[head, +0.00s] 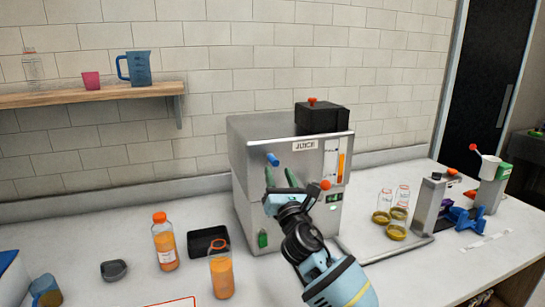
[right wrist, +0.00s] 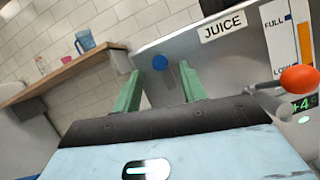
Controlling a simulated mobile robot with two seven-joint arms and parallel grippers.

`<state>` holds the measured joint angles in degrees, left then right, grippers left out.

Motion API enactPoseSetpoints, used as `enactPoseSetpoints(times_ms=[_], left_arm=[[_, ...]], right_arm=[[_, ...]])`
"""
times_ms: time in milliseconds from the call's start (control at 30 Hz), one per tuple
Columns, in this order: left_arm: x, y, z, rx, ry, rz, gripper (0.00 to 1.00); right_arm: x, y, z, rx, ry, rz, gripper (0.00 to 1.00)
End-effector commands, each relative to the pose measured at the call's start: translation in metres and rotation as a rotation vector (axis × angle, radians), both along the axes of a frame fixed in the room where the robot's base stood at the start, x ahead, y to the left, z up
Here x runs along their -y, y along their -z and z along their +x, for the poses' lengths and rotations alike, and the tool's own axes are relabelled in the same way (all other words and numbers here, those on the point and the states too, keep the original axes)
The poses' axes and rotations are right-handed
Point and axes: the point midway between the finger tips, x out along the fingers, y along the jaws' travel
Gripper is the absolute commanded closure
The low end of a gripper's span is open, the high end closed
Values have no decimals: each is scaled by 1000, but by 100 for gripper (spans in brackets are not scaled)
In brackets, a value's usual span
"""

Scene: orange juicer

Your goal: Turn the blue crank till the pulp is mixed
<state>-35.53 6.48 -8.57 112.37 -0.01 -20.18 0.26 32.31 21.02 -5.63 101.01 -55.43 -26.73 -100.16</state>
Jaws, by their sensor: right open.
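The steel juicer (head: 245,150) stands on the counter against the wall, with a JUICE label and an orange level gauge on its front. A small blue knob (head: 273,159), which looks like the crank's handle, sticks out from its front face. The blue knob also shows in the right wrist view (right wrist: 159,62), between the green fingertips in the picture. My right gripper (head: 280,172) is open and empty, its fingers just below the knob in the head view. I cannot tell whether they touch it. The pulp is not visible. My left gripper is not in view.
An orange ball-ended lever (head: 325,185) is right beside my right gripper. Several jars (head: 401,205) stand right. A shelf (head: 90,95) holds a blue jug (head: 138,68).

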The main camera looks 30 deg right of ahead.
Motion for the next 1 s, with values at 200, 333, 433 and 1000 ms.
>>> enactPoseSetpoints(times_ms=[200,333,433,1000], left_arm=[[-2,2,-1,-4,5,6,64],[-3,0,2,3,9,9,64],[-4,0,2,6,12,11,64],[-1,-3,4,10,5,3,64]], right_arm=[[9,-13,27,3,0,3,59],[14,-20,43,3,0,3,59],[17,-23,53,1,0,2,59],[21,-28,63,1,-1,2,70]])
